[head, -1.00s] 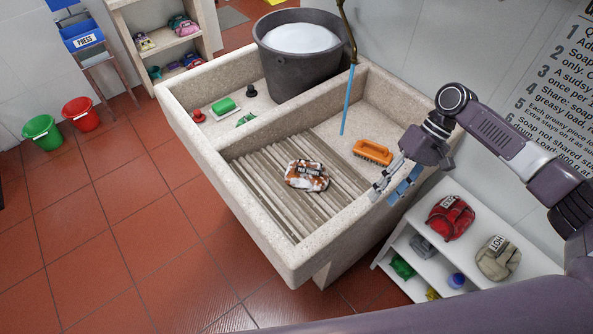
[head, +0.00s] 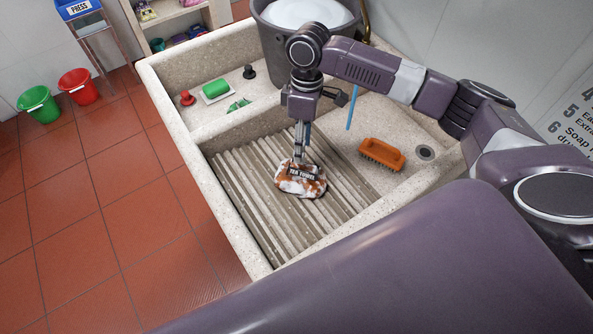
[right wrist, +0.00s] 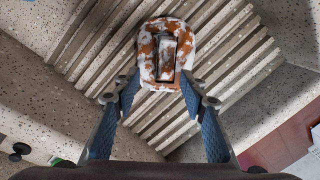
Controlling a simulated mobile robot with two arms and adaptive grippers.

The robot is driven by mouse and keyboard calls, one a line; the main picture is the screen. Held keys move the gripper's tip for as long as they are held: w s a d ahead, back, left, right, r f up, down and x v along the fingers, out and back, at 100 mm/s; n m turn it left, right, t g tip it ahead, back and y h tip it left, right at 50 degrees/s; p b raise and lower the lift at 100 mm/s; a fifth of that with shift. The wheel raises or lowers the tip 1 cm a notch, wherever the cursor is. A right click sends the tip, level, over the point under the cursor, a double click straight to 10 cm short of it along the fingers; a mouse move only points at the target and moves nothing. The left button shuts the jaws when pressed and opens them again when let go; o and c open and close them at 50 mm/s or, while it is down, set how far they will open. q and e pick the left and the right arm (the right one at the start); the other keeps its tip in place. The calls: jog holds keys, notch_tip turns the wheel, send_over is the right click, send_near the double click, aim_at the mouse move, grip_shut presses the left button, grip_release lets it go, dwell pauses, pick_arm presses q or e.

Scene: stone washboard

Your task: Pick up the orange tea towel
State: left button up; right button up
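The orange tea towel (head: 305,186), a rounded orange-and-white bundle with a dark "TEA TOWEL" label, lies on the ridged washboard (head: 262,218) in the stone sink. My right gripper (head: 299,158) points down at the towel's upper edge in the head view. I cannot tell whether a fingertip touches the towel. My left gripper is in neither current view.
An orange brush (head: 382,154) lies right of the washboard, near a drain (head: 425,152). A grey tub of suds (head: 275,42) stands at the back of the sink. A green soap (head: 215,88) lies in the left compartment. Stone walls (head: 230,235) edge the sink.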

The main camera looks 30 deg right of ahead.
aim_at(303, 173)
jog(key=shift+s+a+f, duration=0.2)
jog(key=shift+s+f, duration=0.35)
jog(key=shift+f, duration=0.3)
jog(key=f, duration=0.1)
jog(key=f+p, duration=0.1)
jog(key=f, duration=0.1)
jog(key=shift+s+f, duration=0.3)
jog(key=shift+s, duration=0.05)
jog(key=shift+a+f, duration=0.1)
jog(key=shift+f, duration=0.15)
jog(key=shift+c, duration=0.6)
jog(key=c, duration=0.8)
pick_arm(q)
jog(key=shift+a+r, duration=0.45)
jog(key=shift+r, duration=0.15)
pick_arm(e)
grip_shut()
